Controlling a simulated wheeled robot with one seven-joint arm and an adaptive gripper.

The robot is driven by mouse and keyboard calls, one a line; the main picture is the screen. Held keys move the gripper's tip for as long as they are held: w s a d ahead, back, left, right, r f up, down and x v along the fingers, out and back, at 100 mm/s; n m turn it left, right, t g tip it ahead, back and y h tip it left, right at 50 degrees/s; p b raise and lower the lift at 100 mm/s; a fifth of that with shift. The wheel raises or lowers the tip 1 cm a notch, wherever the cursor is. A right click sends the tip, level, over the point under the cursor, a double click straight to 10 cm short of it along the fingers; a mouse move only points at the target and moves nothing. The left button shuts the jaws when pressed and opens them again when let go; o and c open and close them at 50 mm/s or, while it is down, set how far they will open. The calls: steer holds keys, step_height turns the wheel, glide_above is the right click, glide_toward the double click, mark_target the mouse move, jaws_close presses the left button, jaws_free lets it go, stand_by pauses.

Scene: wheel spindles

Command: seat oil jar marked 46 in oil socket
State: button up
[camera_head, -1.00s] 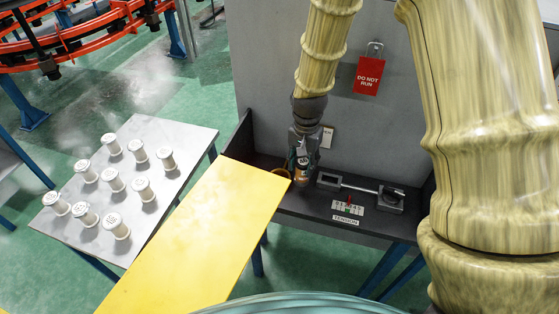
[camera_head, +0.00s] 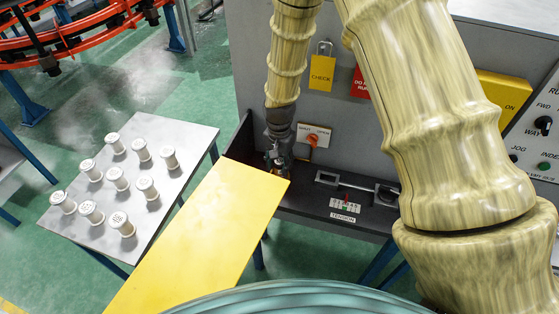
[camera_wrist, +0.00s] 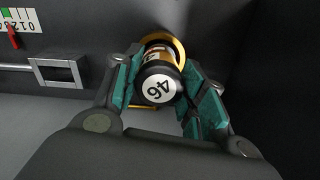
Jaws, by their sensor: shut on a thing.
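My gripper (camera_wrist: 160,88) is shut on the oil jar marked 46 (camera_wrist: 158,86), its teal fingers on either side of it. The jar has a black cap with a white disc reading 46 and an amber body. A yellow-orange ring (camera_wrist: 179,47), which looks like the oil socket, shows behind the jar's far end in the wrist view. The jar overlaps this ring; I cannot tell whether it is inside or just above it. In the head view my gripper (camera_head: 278,158) and the jar (camera_head: 279,171) are at the left end of the dark bench, and the ring is hidden.
A yellow board (camera_head: 205,235) lies close in front of the gripper. The dark bench (camera_head: 300,205) carries a metal bar fixture (camera_head: 355,184) and a tension scale (camera_head: 343,206) to the right. A grey panel rises behind. A grey table (camera_head: 75,235) with several white spools stands left.

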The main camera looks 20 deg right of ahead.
steer(key=shift+s+f, duration=0.1)
steer(key=shift+f, duration=0.15)
steer(key=o, duration=1.1)
steer(key=shift+r+b, duration=1.95)
steer(key=shift+r, duration=4.25)
